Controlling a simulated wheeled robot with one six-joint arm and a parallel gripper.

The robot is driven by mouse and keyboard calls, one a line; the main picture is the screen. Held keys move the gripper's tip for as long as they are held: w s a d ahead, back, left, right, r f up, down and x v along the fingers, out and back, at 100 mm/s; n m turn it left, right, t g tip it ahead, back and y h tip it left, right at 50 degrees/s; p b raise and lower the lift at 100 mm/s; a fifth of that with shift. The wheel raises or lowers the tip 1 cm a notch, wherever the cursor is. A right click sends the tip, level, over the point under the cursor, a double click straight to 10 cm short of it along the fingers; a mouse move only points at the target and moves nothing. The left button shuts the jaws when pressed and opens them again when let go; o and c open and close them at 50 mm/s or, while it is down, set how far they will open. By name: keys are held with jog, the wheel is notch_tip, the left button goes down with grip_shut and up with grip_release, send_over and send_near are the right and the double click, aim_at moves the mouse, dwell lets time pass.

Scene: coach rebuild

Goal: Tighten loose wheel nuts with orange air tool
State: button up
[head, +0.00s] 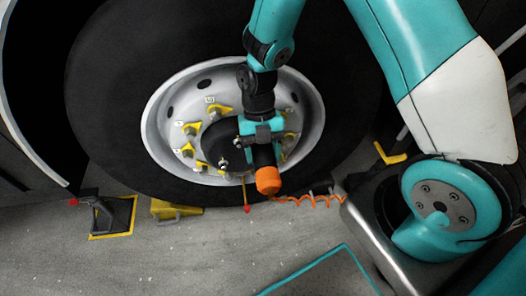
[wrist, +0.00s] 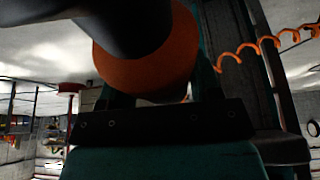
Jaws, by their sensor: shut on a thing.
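The wheel (head: 167,112) has a silver rim with several wheel nuts around a dark hub. Yellow pointer tags (head: 219,109) sit on the nuts, some with small white number labels. My gripper (head: 264,150) is shut on the orange and black air tool (head: 268,181) in front of the lower right of the hub. The tool's orange end points down toward the floor. The tool also fills the upper middle of the wrist view (wrist: 150,62).
An orange coiled hose (head: 308,200) runs right from the tool and shows in the wrist view (wrist: 262,45). A yellow block (head: 176,209) and a black wedge with yellow edging (head: 115,216) stand at the tyre's foot. The grey floor (head: 190,260) in front is mostly clear.

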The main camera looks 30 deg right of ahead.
aim_at(265, 157)
jog(key=shift+w+d, duration=0.3)
jog(key=shift+w, duration=0.6)
jog(key=shift+w+d, duration=0.25)
jog(key=shift+w, duration=0.6)
dwell(1.0)
jog(key=shift+w+r+p, duration=0.1)
jog(key=shift+w+p, duration=0.05)
jog(key=shift+p, duration=0.2)
jog(key=shift+c, duration=1)
dwell(0.7)
jog(key=shift+c, duration=0.6)
jog(key=shift+s+a+p, duration=0.1)
jog(key=shift+s+a, duration=0.3)
jog(key=shift+s, duration=0.85)
jog(key=shift+s+a+p, duration=0.1)
jog(key=shift+s+a, duration=0.25)
jog(key=shift+s, duration=0.85)
jog(key=shift+s+a+p, duration=0.1)
jog(key=shift+s+a, duration=0.3)
jog(key=shift+s, duration=0.85)
